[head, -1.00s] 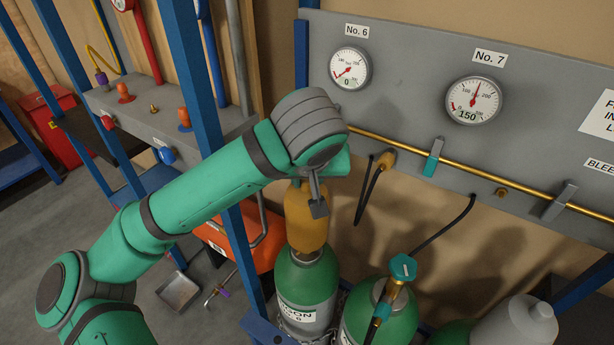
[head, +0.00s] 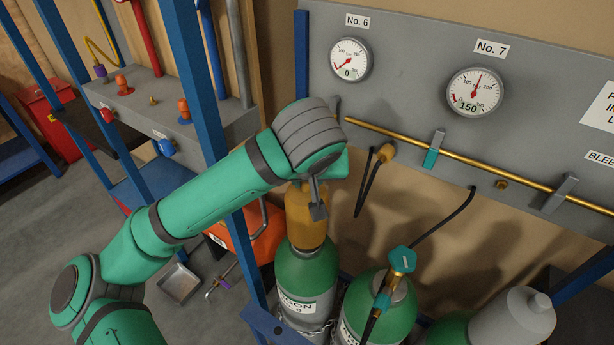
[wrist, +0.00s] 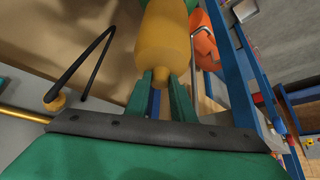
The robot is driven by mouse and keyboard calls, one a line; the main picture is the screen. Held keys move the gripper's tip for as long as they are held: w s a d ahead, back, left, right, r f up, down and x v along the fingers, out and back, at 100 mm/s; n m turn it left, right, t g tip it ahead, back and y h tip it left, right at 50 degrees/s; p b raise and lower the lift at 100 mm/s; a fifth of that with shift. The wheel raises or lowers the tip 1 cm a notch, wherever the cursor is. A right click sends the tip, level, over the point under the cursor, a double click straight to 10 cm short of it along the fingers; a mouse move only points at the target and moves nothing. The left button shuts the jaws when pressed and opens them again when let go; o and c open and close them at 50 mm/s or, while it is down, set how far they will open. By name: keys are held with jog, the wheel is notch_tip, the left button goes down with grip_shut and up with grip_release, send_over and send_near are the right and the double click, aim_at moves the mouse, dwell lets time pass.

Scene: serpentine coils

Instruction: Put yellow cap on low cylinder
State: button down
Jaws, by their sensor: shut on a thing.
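The yellow cap (head: 304,222) sits upright on top of a green cylinder (head: 305,278) at the lower middle of the head view. The cap's lower rim meets the cylinder's shoulder; whether it is fully seated I cannot tell. In the wrist view the yellow cap (wrist: 163,38) fills the upper middle, with its narrow knob between my fingers. My gripper (wrist: 161,80) is shut on that knob. In the head view my gripper (head: 318,200) is at the cap's top, partly hidden by my own wrist.
A second green cylinder (head: 400,308) with a teal-handled valve stands to the right, a hose running up from it. A blue post (head: 208,110) stands close to my arm. The gauge panel (head: 420,90) is behind.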

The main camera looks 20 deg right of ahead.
aim_at(307, 191)
jog(key=shift+f, duration=1.7)
jog(key=c, duration=1.4)
grip_release()
jog(key=shift+c, duration=0.2)
jog(key=shift+r, duration=0.1)
